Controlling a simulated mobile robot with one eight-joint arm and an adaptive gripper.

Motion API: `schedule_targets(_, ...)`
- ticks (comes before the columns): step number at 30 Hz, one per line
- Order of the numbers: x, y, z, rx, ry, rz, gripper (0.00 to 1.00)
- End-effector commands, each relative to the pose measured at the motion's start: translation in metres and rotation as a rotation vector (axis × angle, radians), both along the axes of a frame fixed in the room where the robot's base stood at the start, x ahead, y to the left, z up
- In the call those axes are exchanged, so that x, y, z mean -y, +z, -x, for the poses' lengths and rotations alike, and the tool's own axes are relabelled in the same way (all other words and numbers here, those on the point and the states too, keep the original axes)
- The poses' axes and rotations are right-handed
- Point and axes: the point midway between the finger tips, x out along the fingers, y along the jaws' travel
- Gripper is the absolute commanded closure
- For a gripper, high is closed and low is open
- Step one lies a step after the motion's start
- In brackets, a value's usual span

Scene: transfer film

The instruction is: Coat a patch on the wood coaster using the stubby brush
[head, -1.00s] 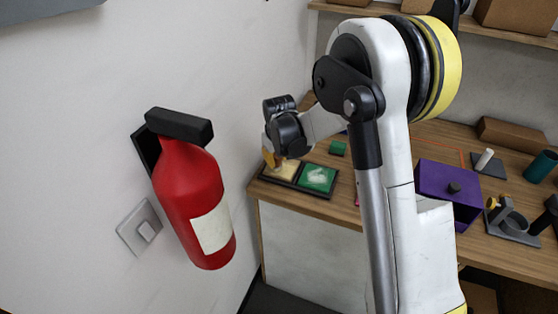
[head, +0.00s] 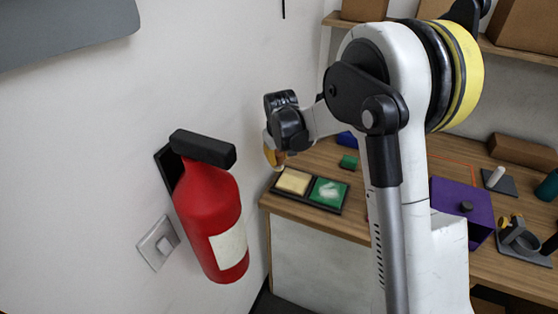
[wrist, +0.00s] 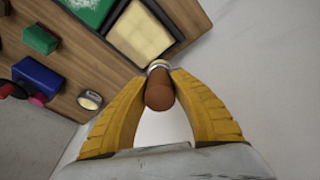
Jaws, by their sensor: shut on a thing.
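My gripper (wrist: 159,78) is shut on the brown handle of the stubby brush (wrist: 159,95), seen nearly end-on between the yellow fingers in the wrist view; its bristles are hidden. In the head view my gripper (head: 274,156) hangs above and left of a dark two-part tray (head: 315,205), apart from it, near the wall. The tray holds a pale cream square (head: 293,181) and a green square with a white smear (head: 328,191). The cream square also shows in the wrist view (wrist: 140,35). I cannot tell surely which piece is the wood coaster.
A green block (head: 348,161), a blue block (wrist: 40,77) and a small round pale-topped thing (wrist: 90,99) lie on the wooden table behind the tray. A purple box (head: 462,200) stands farther right. A red fire extinguisher (head: 212,220) hangs on the wall at left.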

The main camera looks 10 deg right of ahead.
Motion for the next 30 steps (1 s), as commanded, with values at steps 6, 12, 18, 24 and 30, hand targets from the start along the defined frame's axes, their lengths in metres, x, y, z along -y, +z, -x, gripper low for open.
schedule_targets(6,-0.001,0.021,0.0,0.0,-0.001,0.0,1.0)
schedule_targets(12,-0.001,0.024,0.0,0.0,-0.001,0.0,1.0)
schedule_targets(18,-0.001,0.024,0.0,0.0,-0.001,0.0,1.0)
schedule_targets(24,-0.001,0.024,-0.001,0.0,-0.001,0.0,1.0)
schedule_targets(30,-0.001,0.024,-0.001,0.0,-0.001,0.0,1.0)
